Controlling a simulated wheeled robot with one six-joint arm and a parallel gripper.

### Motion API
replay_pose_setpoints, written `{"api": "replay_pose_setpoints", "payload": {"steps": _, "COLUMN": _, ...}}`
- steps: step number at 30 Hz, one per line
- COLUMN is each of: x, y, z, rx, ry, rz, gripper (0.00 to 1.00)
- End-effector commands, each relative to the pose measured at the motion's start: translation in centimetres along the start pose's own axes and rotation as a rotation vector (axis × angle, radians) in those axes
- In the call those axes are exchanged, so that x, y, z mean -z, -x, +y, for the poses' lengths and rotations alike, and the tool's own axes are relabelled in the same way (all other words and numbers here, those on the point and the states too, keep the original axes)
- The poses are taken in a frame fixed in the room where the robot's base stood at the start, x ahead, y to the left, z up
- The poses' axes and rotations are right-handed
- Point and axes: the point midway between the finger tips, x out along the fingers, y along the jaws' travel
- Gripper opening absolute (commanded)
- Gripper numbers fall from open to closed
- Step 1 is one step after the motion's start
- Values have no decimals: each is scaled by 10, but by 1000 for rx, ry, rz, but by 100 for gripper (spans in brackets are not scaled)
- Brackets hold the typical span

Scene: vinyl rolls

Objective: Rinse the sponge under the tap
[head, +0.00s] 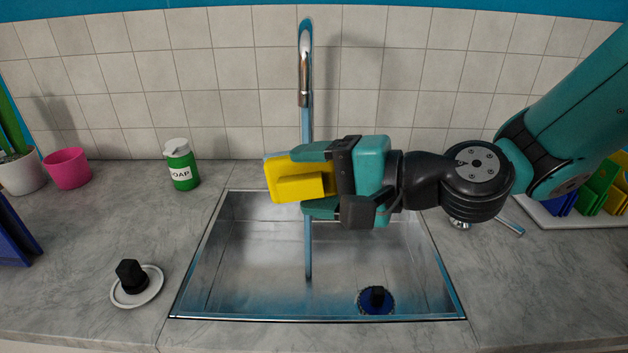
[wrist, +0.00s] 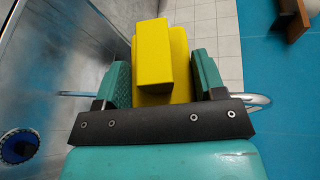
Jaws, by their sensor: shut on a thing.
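My gripper (head: 318,180) is shut on the yellow sponge (head: 283,182) and holds it level above the sink (head: 260,265). The sponge has a raised yellow block on one face. In the wrist view the sponge (wrist: 180,60) sits between the two green fingers. The chrome tap (head: 304,60) bends over the sink. A straight bluish stream (head: 308,250) runs down from its spout to the basin. My gripper hides the middle of this stream. I cannot tell whether the sponge touches it.
A green soap bottle (head: 181,164), a pink cup (head: 67,168) and a black-knobbed white disc (head: 150,285) stand left. A rack with coloured items (head: 596,188) is right.

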Motion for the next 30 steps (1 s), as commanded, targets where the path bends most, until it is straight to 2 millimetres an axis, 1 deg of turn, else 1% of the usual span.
{"api": "replay_pose_setpoints", "payload": {"steps": 3, "x": 13, "y": -3, "z": -3, "rx": 0, "ry": -2, "rz": 3, "gripper": 40}}
{"api": "replay_pose_setpoints", "payload": {"steps": 30, "x": 100, "y": -36, "z": -19, "rx": 0, "ry": -2, "rz": 2, "gripper": 40}}
